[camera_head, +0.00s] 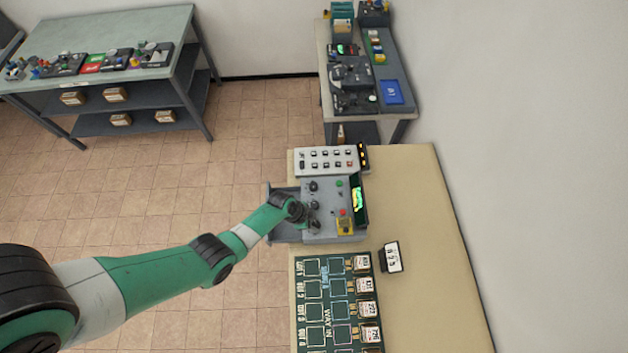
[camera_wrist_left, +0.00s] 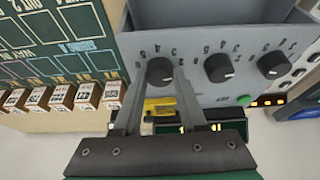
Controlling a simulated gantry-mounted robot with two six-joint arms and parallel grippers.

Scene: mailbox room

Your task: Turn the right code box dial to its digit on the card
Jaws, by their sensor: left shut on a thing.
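The grey code box (camera_head: 333,236) stands on the tan table with a row of black dials on its top panel. In the left wrist view the dials are the middle one (camera_wrist_left: 217,68), the far one (camera_wrist_left: 273,65) and the right code box dial (camera_wrist_left: 160,70), nearest the green mat. My left gripper (camera_head: 304,217) reaches in over the box; in the left wrist view its fingers (camera_wrist_left: 159,80) are closed on both sides of the right dial. A white card (camera_head: 392,257) in a dark holder stands beside the box; its digits are too small to read surely. My right gripper is not in view.
A green mat (camera_head: 328,262) with small labelled boxes lies beside the code box. A white button panel (camera_head: 325,161) sits on its other side. The tan table (camera_head: 430,270) is clear at right. Other benches stand at the back.

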